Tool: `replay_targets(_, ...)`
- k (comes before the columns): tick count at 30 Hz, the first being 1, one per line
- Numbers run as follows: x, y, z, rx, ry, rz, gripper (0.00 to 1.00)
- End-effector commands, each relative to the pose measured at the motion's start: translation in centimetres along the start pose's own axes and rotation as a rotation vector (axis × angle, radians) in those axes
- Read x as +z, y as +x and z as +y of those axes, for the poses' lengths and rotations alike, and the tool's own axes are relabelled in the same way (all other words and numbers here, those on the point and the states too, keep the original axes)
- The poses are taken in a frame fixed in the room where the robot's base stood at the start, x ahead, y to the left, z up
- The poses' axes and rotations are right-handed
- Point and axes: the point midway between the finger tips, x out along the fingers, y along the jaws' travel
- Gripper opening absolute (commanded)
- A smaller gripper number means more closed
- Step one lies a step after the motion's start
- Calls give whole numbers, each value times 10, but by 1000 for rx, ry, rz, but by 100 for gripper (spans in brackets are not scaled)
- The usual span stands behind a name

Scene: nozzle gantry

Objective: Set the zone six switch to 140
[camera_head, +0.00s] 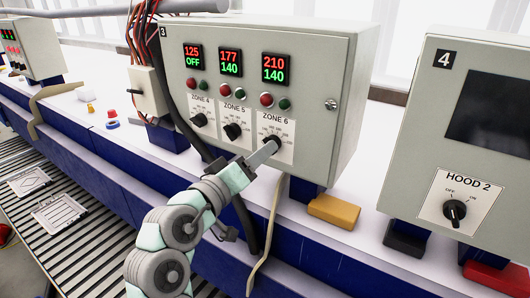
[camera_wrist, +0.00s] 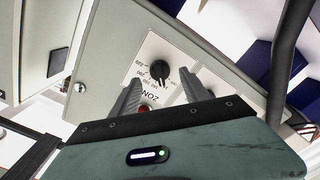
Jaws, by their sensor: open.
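The zone 6 switch (camera_head: 275,142) is a black knob on a white dial plate, at the right of the row on grey control box 3 (camera_head: 318,85). The zone 6 display (camera_head: 275,69) reads 210 in red over 140 in green. My gripper (camera_head: 271,147) is at this knob. In the wrist view the knob (camera_wrist: 160,70) lies between and just beyond the open fingertips of my gripper (camera_wrist: 162,77). Whether a finger touches it I cannot tell. The dial appears upside down there, and the exact pointer setting is unclear.
The zone 5 knob (camera_head: 232,131) and zone 4 knob (camera_head: 199,120) are to the left. Their displays read 177/140 and 125/OFF. Red and green buttons sit above the dials. Box 4 (camera_head: 465,130) with the hood 2 switch stands right. A yellow block (camera_head: 334,211) lies below.

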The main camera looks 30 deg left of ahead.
Motion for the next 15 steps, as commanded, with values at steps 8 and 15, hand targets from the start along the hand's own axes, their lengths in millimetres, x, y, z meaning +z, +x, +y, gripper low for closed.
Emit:
replay_targets(8, -1, -56, 0, 2, 2, 6, 54)
replay_targets(15, 0, -73, 0, 1, 1, 1, 54)
